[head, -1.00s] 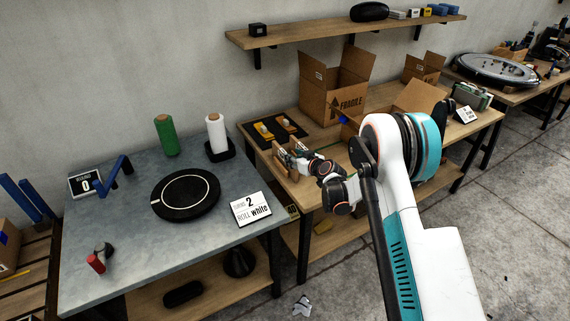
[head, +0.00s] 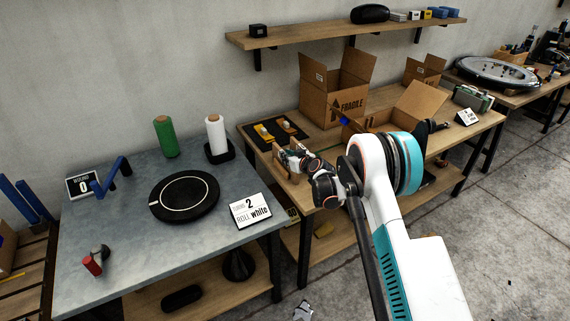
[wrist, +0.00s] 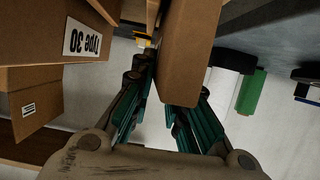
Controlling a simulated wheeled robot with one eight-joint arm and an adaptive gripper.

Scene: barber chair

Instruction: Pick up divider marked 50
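My gripper (wrist: 172,95) points at a brown cardboard piece (wrist: 190,50) in the wrist view. Its teal-padded fingers are apart, one on each side of the piece's near end. A firm hold is not visible. No number can be read on this piece. Another cardboard piece at the left carries a white label reading "Type 30" (wrist: 82,40). In the head view my gripper (head: 288,156) is at the front left of the wooden table, among small cardboard pieces (head: 283,164). No mark reading 50 is visible.
An open FRAGILE box (head: 346,105) and a lower open box (head: 415,103) stand on the wooden table (head: 325,140). A dark mat (head: 262,143) with yellow items lies behind my gripper. The metal table at the left holds green and white rolls (head: 216,133) and a black turntable.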

